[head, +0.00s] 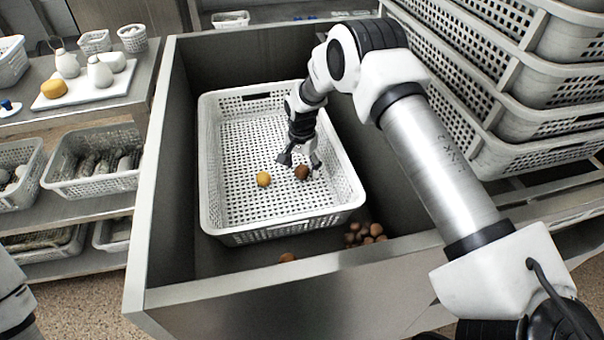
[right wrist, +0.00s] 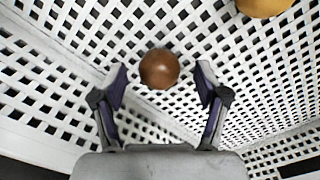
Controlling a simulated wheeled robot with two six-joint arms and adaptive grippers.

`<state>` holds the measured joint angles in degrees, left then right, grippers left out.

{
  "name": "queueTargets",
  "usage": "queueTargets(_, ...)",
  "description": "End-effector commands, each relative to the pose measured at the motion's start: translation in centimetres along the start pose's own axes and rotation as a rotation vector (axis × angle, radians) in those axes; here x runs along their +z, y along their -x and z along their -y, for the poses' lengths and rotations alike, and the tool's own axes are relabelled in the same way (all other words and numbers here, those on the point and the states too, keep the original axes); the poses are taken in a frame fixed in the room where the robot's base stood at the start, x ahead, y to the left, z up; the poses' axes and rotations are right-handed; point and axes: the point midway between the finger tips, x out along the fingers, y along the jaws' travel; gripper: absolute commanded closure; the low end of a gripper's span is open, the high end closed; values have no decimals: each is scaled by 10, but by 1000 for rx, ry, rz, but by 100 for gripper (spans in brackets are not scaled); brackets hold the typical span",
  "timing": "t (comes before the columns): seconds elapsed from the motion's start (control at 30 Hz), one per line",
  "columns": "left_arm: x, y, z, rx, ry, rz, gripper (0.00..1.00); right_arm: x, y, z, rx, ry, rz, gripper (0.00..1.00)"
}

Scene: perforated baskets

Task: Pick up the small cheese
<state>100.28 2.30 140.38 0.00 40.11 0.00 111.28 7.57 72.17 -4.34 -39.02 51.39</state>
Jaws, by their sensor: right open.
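A small round yellow-orange thing (head: 264,179) lies on the floor of the white perforated basket (head: 345,190); it also shows cut off at the top right of the right wrist view (right wrist: 265,6). A brown ball (head: 302,173) lies to its right. Another round yellow thing (head: 53,88) sits on a white board at the left; I cannot tell which yellow thing is the small cheese. My right gripper (head: 300,161) is open and points down into the basket. In the right wrist view the brown ball (right wrist: 159,69) shows between its spread fingers. My left gripper is out of view.
The basket stands in a grey bin (head: 150,215) with high walls. Several brown balls (head: 362,234) lie outside the basket at the bin's front. Stacked baskets (head: 500,80) rise at the right. Shelves at the left hold more baskets (head: 95,175) and white jugs (head: 99,72).

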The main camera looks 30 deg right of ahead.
Motion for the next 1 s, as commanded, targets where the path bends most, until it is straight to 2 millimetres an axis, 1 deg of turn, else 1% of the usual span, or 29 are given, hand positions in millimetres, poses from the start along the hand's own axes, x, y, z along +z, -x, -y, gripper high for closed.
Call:
queueTargets(0.03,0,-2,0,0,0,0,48,0,-9,0,1,-1,1,27)
queueTargets(0.1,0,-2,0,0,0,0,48,0,-13,0,0,0,0,27)
queueTargets(0.27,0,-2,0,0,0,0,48,0,-13,0,0,0,0,27)
queueTargets(0.3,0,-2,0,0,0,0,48,0,-13,0,0,0,0,34)
queueTargets(0.37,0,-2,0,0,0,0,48,0,-13,0,0,0,0,55)
queueTargets(0.4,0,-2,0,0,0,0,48,0,-13,0,0,0,0,69)
queueTargets(0.43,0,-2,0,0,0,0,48,0,-13,0,0,0,0,80)
queueTargets(0.47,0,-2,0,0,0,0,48,0,-13,0,0,0,0,88)
queueTargets(0.83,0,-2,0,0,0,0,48,0,-12,0,0,0,0,88)
queueTargets(1.0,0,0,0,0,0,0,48,0,-1,0,-1,0,-1,88)
